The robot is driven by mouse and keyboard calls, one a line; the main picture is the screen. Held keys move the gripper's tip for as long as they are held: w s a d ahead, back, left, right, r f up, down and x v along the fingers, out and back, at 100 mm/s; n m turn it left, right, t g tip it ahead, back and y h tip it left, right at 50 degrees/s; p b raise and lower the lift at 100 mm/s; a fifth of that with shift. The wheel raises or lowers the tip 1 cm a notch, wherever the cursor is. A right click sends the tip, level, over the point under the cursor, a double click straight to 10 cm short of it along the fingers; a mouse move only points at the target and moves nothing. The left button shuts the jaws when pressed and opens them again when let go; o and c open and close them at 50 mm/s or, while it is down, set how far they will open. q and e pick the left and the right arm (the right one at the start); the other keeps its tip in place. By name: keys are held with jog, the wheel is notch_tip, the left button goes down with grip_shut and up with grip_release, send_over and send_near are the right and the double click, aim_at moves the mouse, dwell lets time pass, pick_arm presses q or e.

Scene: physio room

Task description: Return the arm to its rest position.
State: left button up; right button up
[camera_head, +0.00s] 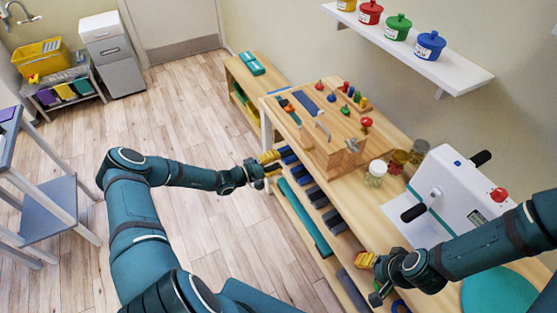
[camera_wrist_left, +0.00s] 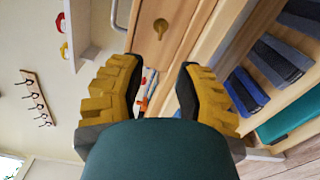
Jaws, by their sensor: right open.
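My left gripper (camera_head: 271,161) has yellow fingers and is at the end of the dark teal arm reaching in from the left. It hangs beside the left edge of the wooden bench (camera_head: 390,205). In the left wrist view its two yellow fingers (camera_wrist_left: 160,68) stand apart with nothing held between them. My right gripper (camera_head: 370,270), also yellow-tipped, is low over the near left edge of the bench, on the arm from the right. It is open; no object shows in it, though its fingers are small in the picture.
The bench holds a wooden board (camera_head: 335,145) with pegs, glass jars (camera_head: 375,173) and a white machine (camera_head: 450,200). Dark weights (camera_head: 315,195) lie on its lower shelf. A wall shelf (camera_head: 415,52) carries coloured pots. A trolley (camera_head: 50,205) stands left; the floor (camera_head: 190,110) between is clear.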

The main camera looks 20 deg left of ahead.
pick_arm(q)
jog(key=shift+d, duration=0.1)
jog(key=s+d+f+m+g+h+b, duration=0.1)
jog(key=s+d+f+m+g, duration=0.2)
jog(key=s+d+g, duration=0.35)
jog(key=s+d+f+m+g+b, duration=0.2)
jog(key=s+d+f+g, duration=0.15)
jog(key=d, duration=0.55)
jog(key=s+d+m+g+y+b, duration=0.1)
jog(key=s+m+y+b, duration=0.3)
jog(key=s+y, duration=0.4)
jog(key=shift+s+d+r+m+g, duration=0.2)
jog(key=shift+s+d+m+g, duration=0.35)
jog(key=shift+s, duration=2.55)
